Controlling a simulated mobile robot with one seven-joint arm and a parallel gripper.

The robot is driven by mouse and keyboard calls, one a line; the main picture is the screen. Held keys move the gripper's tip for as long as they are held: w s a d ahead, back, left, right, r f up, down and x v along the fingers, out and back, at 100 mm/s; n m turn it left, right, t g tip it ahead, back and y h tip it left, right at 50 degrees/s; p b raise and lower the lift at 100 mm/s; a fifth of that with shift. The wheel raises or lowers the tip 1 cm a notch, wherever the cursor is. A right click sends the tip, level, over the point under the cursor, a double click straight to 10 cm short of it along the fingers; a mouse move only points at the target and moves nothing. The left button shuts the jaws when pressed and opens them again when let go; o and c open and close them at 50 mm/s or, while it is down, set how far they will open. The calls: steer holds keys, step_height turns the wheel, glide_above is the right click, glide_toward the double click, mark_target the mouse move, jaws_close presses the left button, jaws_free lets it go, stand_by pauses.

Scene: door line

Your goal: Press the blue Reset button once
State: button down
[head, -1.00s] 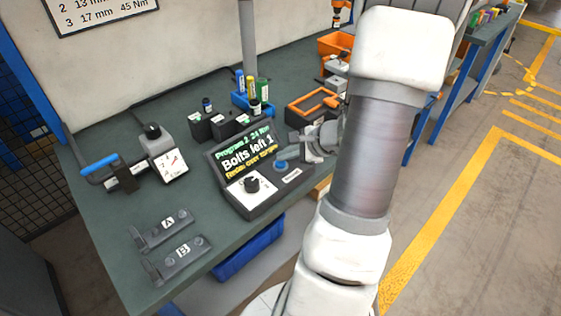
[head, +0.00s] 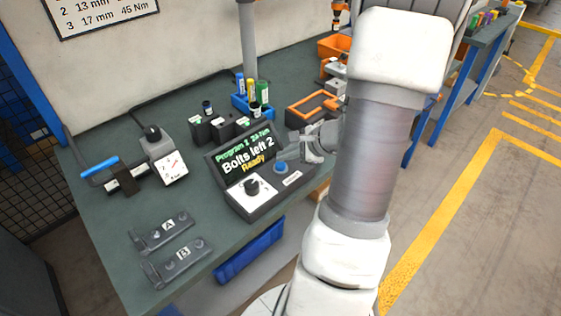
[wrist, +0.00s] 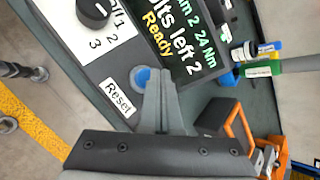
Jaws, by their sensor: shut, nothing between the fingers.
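The blue Reset button (head: 281,168) sits on the controller box (head: 268,202), right of the black knob (head: 252,186). In the wrist view the button (wrist: 141,77) shows beside its "Reset" label, partly hidden by my fingers. The box's screen (head: 247,155) reads "Program 2, 24 Nm", "Bolts left 2" and "Ready". My gripper (head: 286,156) is shut and empty, its tips just above and behind the button in the head view. In the wrist view my gripper (wrist: 157,75) overlaps the button's right side. I cannot tell whether it touches the button.
Brackets A (head: 165,231) and B (head: 179,260) lie at the bench's front left. A gauge device with a blue-handled wrench (head: 100,167) is at the left. Dark blocks (head: 213,127), a blue marker holder (head: 243,103) and an orange-framed tray (head: 312,105) stand behind the box.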

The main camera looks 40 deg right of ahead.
mark_target(285, 165)
steer(key=shift+r, duration=0.3)
steer(key=shift+r+p, duration=1.9)
steer(key=shift+r, duration=0.6)
